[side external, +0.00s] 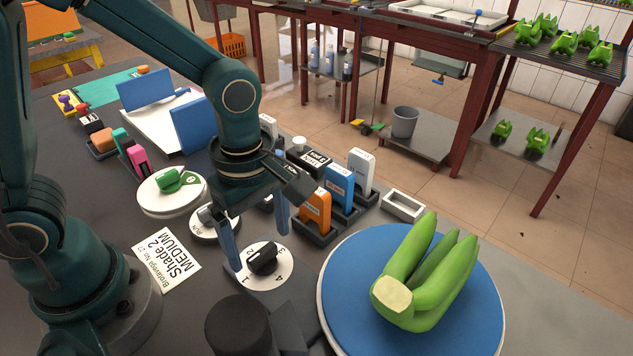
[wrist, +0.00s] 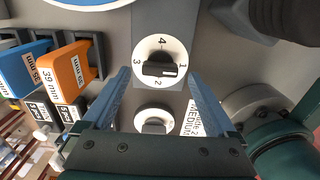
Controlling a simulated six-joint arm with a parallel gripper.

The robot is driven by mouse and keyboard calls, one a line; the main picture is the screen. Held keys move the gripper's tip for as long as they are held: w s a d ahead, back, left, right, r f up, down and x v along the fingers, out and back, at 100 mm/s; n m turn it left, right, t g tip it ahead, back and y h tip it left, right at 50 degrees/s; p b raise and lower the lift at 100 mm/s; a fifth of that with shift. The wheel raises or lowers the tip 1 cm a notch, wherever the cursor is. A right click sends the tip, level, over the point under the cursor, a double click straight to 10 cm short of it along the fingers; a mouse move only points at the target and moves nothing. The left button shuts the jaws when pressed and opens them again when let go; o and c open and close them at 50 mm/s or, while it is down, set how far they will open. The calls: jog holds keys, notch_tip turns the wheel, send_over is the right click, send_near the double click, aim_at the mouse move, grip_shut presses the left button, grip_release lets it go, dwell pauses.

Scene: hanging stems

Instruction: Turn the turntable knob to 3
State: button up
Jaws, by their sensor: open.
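The turntable knob (side external: 263,258) is a black bar-shaped knob on a white round dial marked 1 to 4, in front of my arm. In the wrist view the knob (wrist: 158,69) lies nearly crosswise, and its white mark points right, close to the 1. The 3 is on the dial's left there. My gripper (side external: 259,249) is open, with its two blue fingers pointing down around the knob's dial. In the wrist view the fingers (wrist: 160,75) are on either side of the knob, apart from it. The turntable (side external: 342,311) is a blue disc bearing a green banana bunch (side external: 432,272).
A second white dial (wrist: 154,121) lies close to the gripper. Orange and blue labelled blocks (side external: 315,211) stand in holders behind the knob. A dark cylinder (side external: 238,323) stands in front of it. A card reading "Shade 2 MEDIUM" (side external: 167,262) lies at left.

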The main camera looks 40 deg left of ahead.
jog(key=shift+f, duration=0.95)
jog(key=c, duration=1.4)
jog(key=shift+o, duration=0.2)
